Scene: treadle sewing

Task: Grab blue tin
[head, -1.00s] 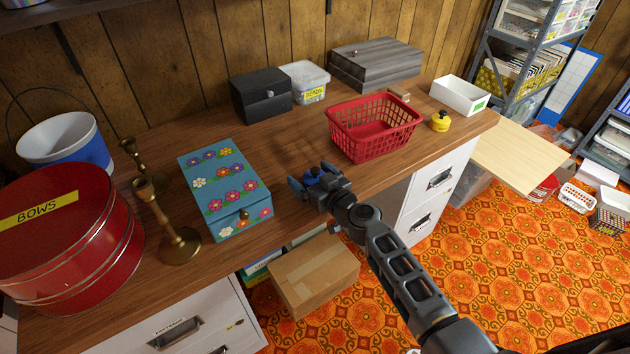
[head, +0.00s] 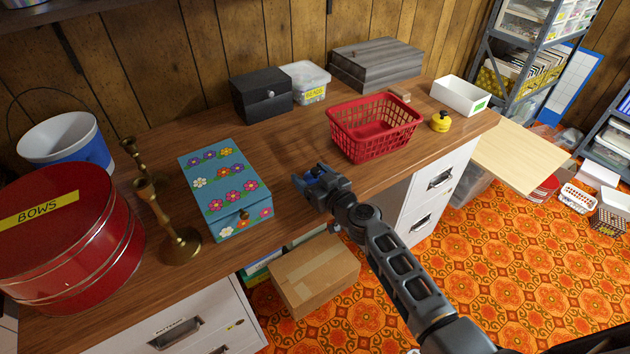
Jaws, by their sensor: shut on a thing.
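The small blue tin (head: 314,175) is near the front edge of the desk, right of the flowered box. Only a bit of its blue top shows between the fingers; the rest is hidden. My gripper (head: 309,178) is around it and shut on it. I cannot tell whether the tin still touches the desk top.
The blue flowered box (head: 225,190) stands left of my gripper, and the red basket (head: 375,130) stands behind and right. Brass candlesticks (head: 165,220) and a red BOWS tin (head: 65,240) are at left. Bare wood (head: 285,150) lies behind the gripper.

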